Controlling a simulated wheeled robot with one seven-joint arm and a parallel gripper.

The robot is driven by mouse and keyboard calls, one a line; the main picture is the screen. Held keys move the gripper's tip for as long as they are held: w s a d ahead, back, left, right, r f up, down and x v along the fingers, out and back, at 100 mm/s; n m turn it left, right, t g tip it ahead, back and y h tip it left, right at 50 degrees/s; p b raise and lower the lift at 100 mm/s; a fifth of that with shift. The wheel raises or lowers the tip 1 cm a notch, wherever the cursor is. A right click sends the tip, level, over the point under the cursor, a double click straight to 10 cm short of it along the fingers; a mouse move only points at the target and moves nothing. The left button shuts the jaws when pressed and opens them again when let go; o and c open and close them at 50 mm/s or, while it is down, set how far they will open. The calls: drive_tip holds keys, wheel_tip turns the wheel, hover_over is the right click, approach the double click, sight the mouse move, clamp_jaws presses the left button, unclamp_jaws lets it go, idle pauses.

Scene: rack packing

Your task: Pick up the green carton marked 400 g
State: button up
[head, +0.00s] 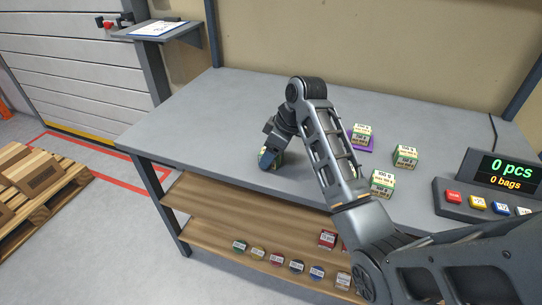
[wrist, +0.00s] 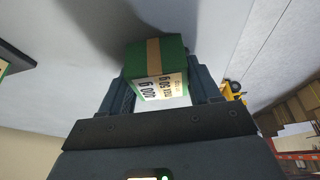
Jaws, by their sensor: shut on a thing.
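The green carton (wrist: 158,62) has a tan tape strip and a white label reading 400 g in the wrist view. My gripper (wrist: 160,90) is shut on it, with one dark finger on each side. In the head view my gripper (head: 271,152) points down at the left part of the grey table (head: 215,110). The carton (head: 266,161) shows only partly there, behind the fingers. I cannot tell whether it touches the tabletop.
Several labelled cartons stand right of my arm: one on a purple mat (head: 367,147), another carton (head: 405,157), and one near the front edge (head: 382,183). A counter with buttons (head: 490,185) is at right. Small boxes (head: 277,257) line the lower shelf.

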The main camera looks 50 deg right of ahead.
drive_tip(key=shift+c, duration=0.6)
drive_tip(key=shift+r, duration=0.1)
